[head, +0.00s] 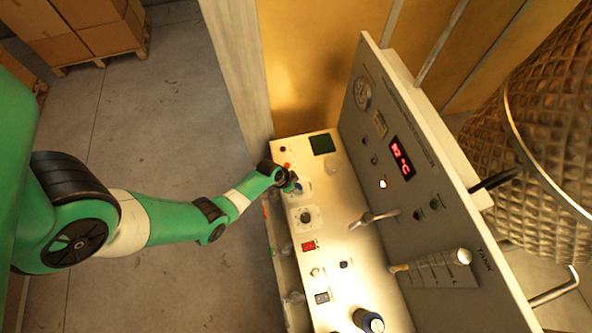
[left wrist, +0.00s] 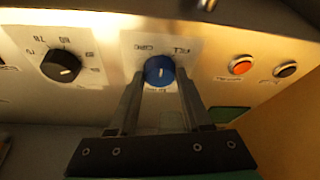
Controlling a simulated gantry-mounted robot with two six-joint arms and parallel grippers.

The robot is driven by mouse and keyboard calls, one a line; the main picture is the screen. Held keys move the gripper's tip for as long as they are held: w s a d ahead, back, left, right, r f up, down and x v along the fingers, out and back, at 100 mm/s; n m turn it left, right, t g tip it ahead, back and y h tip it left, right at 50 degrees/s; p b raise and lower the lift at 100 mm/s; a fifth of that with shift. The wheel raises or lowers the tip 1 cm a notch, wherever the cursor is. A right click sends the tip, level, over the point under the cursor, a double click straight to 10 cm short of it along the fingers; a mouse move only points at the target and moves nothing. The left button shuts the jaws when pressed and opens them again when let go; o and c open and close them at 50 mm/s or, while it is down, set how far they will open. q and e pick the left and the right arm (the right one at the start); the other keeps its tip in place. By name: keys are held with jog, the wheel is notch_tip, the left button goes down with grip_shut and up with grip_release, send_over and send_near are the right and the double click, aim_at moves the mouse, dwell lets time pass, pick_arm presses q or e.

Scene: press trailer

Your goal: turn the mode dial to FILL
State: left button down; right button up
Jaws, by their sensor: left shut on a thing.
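The mode dial is a round blue knob (left wrist: 160,71) on a white label plate (left wrist: 130,45), in the middle of the left wrist view. A short white mark on its face stands about upright in that view. Small lettering surrounds it, too blurred to read surely. My left gripper (left wrist: 161,84) has its two fingers on either side of the knob and is shut on it. In the head view my left gripper (head: 290,182) is at the far left part of the panel and mostly covers the dial. My right gripper is not in view.
A black numbered dial (left wrist: 61,66) sits beside the blue knob. An orange button (left wrist: 240,65) and a dark button (left wrist: 285,69) lie on the other side. The upright grey panel (head: 408,205) carries a gauge, a red display and protruding levers.

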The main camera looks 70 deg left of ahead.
pick_arm(q)
jog(key=m+h, duration=0.1)
jog(key=m, duration=0.2)
jog(key=shift+a+m+h+p, duration=0.15)
jog(key=shift+m+h+p, duration=0.15)
jog(key=shift+p, duration=0.1)
jog(key=shift+a+f+m+g+h+p, duration=0.1)
jog(key=shift+m+g+h+p, duration=0.4)
jog(key=shift+m, duration=1.3)
jog(key=shift+c, duration=1.7)
grip_release()
jog(key=shift+r, duration=0.2)
